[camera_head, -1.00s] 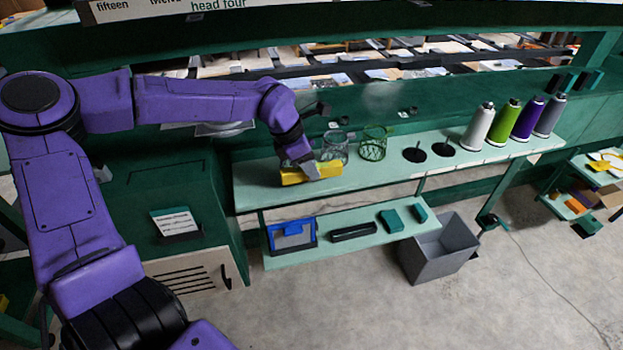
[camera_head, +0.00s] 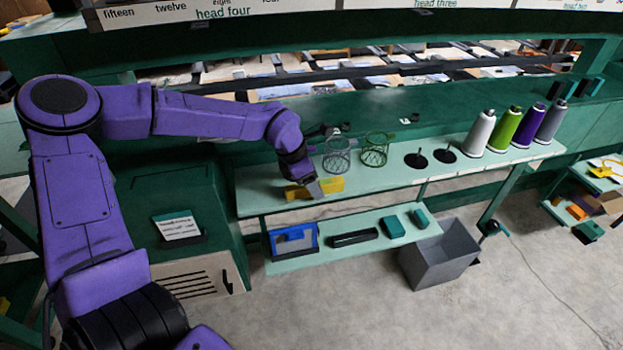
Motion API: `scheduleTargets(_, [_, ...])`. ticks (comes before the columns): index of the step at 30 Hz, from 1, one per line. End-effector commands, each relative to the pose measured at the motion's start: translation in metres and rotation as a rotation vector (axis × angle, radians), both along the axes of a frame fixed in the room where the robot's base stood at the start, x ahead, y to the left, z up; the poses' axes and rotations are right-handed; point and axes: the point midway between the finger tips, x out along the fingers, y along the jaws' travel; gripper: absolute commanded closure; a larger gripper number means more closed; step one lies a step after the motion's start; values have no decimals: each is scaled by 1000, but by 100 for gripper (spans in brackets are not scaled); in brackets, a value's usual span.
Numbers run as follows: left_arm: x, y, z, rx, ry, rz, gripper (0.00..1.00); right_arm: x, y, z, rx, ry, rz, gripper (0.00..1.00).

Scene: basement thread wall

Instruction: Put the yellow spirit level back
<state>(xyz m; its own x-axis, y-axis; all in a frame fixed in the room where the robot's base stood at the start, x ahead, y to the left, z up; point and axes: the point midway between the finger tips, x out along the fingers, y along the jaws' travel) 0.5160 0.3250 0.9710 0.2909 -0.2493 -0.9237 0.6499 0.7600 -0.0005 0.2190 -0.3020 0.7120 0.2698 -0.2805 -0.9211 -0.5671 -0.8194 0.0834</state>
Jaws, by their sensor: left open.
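The yellow spirit level (camera_head: 334,185) is at the left part of the upper pale green shelf (camera_head: 262,200), close to its front edge. My left gripper (camera_head: 312,190) is at the level, with its jaws open. A grey finger crosses in front of the level's middle and hides part of it. I cannot tell whether the fingers touch it. My right gripper is not in view.
Two wire baskets, one grey (camera_head: 338,154) and one green (camera_head: 374,150), stand just right of the level. Further right are two black spindles (camera_head: 416,160) and several thread cones (camera_head: 478,132). The lower shelf holds a blue-framed item (camera_head: 293,239). A grey bin (camera_head: 440,255) stands on the floor.

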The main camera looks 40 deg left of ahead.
Motion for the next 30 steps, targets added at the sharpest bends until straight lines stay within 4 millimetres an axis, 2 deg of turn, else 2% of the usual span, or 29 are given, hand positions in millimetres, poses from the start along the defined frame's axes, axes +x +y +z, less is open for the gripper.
scheduleTargets(4, [-3,4,18,-2,-6,2,43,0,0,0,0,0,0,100])
scheduleTargets(9, [-17,15,60,-3,-10,1,43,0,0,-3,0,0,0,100])
scheduleTargets(13, [-27,23,97,-8,-5,0,43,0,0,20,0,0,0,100])
scheduleTargets(19, [-34,28,112,-4,0,-2,43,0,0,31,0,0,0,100])
scheduleTargets(30, [-35,30,113,0,0,0,43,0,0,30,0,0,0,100])
